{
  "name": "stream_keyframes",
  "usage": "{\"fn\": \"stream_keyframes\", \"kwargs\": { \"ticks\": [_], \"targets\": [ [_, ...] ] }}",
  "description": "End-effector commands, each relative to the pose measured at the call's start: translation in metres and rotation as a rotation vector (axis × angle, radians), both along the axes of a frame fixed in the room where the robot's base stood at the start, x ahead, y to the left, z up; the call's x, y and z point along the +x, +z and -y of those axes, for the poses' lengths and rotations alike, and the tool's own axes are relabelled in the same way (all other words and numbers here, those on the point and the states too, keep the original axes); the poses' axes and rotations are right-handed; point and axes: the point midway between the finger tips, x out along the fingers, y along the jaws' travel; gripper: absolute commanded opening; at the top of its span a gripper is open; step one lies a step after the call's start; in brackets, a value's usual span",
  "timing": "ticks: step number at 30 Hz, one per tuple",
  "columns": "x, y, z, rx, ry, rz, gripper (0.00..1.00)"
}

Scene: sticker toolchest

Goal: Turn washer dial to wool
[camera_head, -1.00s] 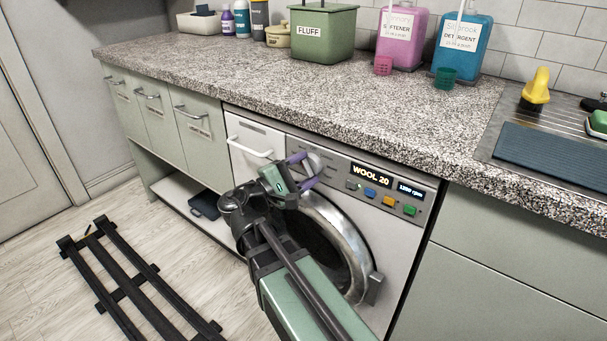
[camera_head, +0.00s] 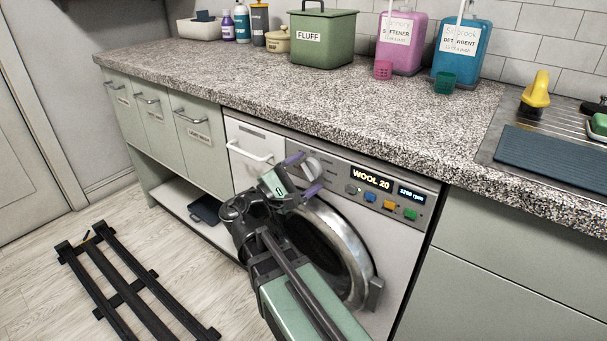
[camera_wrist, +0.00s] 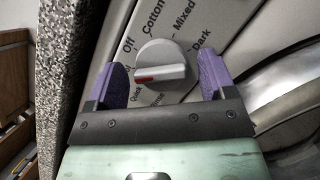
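The grey washer dial (camera_wrist: 160,60) shows between my two purple fingers in the wrist view. The washer display (camera_head: 371,178) reads WOOL 20. My gripper (camera_wrist: 162,72) is open, with a visible gap between each finger and the dial. In the head view my gripper (camera_head: 304,174) is just in front of the dial (camera_head: 314,168) and partly covers it.
The washer door (camera_head: 345,250) with its round metal rim lies below the dial. The detergent drawer handle (camera_head: 250,153) sticks out to the left. Coloured buttons (camera_head: 389,202) lie to the right. The speckled counter (camera_head: 300,105) overhangs above.

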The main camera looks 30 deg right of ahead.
Motion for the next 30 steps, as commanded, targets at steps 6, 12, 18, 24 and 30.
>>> {"fn": "stream_keyframes", "kwargs": {
  "ticks": [6,12,18,24,30],
  "targets": [
    [0.000,0.000,-0.001,0.000,0.000,0.000,0.77],
    [-0.002,-0.008,-0.021,0.000,0.004,0.001,0.77],
    [-0.005,-0.021,-0.067,0.000,0.005,0.001,0.77],
    [-0.009,-0.027,-0.100,0.000,0.001,0.000,0.77],
    [-0.010,-0.027,-0.105,0.000,0.000,0.000,0.77]
  ]
}}
